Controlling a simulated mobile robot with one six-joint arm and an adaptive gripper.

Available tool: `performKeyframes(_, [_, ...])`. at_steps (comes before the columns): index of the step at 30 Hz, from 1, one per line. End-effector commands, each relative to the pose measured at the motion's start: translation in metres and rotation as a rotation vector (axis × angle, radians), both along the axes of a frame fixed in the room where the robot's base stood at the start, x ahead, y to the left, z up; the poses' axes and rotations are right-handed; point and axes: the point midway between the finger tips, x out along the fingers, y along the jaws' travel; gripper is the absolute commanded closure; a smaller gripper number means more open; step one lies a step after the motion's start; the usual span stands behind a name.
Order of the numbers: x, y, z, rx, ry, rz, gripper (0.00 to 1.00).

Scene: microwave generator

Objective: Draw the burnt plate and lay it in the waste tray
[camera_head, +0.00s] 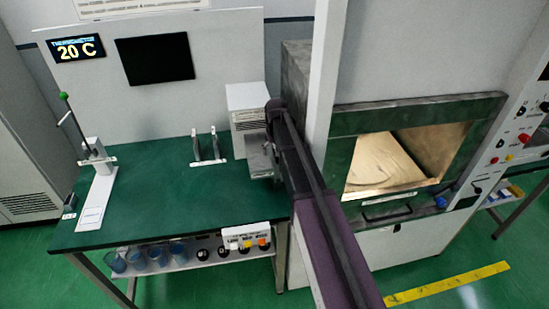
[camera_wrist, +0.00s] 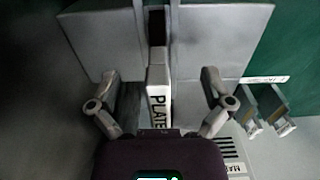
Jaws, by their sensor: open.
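In the wrist view, a white bar lettered PLATE (camera_wrist: 159,100) stands out from a dark slot between two grey blocks (camera_wrist: 222,35). My gripper (camera_wrist: 159,78) is open, with one finger on each side of the bar and a gap on both sides. In the head view my gripper (camera_head: 262,150) is by the grey unit beside the white vented box, and my arm hides much of it. The bar cannot be made out there. I see no burnt surface and cannot identify a waste tray.
The white vented box (camera_head: 247,105) stands behind my gripper. A two-pronged stand (camera_head: 208,150) is left of it on the green bench (camera_head: 150,190). A lever stand (camera_head: 97,160) is at the far left. The open lit chamber (camera_head: 385,165) is right of my arm.

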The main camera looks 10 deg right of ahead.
Motion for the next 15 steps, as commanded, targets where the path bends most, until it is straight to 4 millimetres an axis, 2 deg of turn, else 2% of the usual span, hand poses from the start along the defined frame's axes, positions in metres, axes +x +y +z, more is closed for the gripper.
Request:
performKeyframes(8, [0.0, 0.0004, 0.0, 0.0, 0.0, 0.001, 0.0])
performKeyframes(11, [0.0, 0.0005, 0.0, 0.0, 0.0, 0.001, 0.27])
performKeyframes(15, [0.0001, 0.0007, 0.0, 0.0, 0.0, 0.001, 0.68])
